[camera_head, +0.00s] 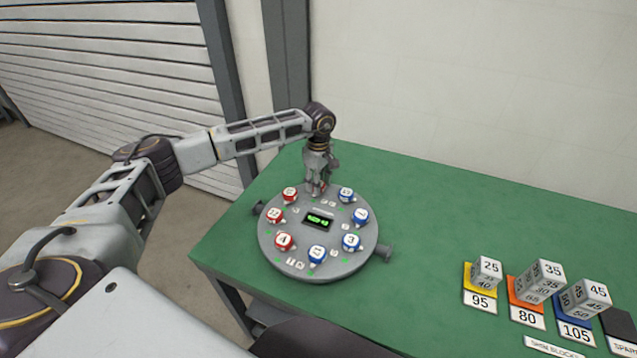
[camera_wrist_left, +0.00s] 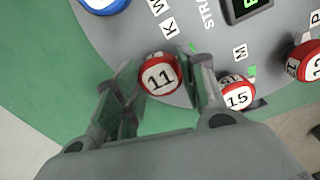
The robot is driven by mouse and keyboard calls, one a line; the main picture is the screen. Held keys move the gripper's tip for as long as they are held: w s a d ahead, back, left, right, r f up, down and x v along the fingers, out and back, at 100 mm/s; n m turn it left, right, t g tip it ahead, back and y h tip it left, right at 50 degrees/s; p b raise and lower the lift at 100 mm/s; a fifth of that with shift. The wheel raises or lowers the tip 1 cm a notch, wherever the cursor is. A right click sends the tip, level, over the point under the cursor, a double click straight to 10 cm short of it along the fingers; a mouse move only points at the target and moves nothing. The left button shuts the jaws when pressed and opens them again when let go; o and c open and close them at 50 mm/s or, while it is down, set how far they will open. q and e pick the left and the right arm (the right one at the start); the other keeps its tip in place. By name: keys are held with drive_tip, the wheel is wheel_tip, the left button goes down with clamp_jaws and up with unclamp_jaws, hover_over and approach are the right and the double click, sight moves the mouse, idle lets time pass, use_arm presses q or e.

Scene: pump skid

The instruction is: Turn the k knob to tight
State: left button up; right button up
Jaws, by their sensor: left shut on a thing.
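The round grey panel (camera_head: 285,258) lies on the green table, with red and blue numbered knobs around its edge and a lit green display (camera_head: 318,220) in the middle. In the left wrist view a red knob with a white cap marked 11 (camera_wrist_left: 160,75) sits between the fingers of my left gripper (camera_wrist_left: 165,85); the letter K (camera_wrist_left: 170,27) is the label nearest it. In the head view my left gripper (camera_head: 316,188) reaches down onto the panel's far edge and mostly hides this knob. It is shut on the knob. My right gripper is not in view.
A red knob marked 15 (camera_wrist_left: 237,94) sits close beside the right finger. Other knobs, such as a blue one (camera_head: 346,194), ring the panel. Number blocks (camera_head: 487,270) stand on coloured plates at the right. The green table (camera_head: 450,215) between is clear.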

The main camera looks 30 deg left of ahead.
use_arm(q)
drive_tip(key=shift+r, duration=0.1)
drive_tip(key=o, duration=1)
drive_tip(key=shift+o, duration=0.2)
drive_tip(key=shift+r, duration=0.7)
wheel_tip(320, 180, up, 10)
drive_tip(key=shift+r, duration=0.25)
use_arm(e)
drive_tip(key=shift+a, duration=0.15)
use_arm(q)
drive_tip(key=shift+r, duration=0.1)
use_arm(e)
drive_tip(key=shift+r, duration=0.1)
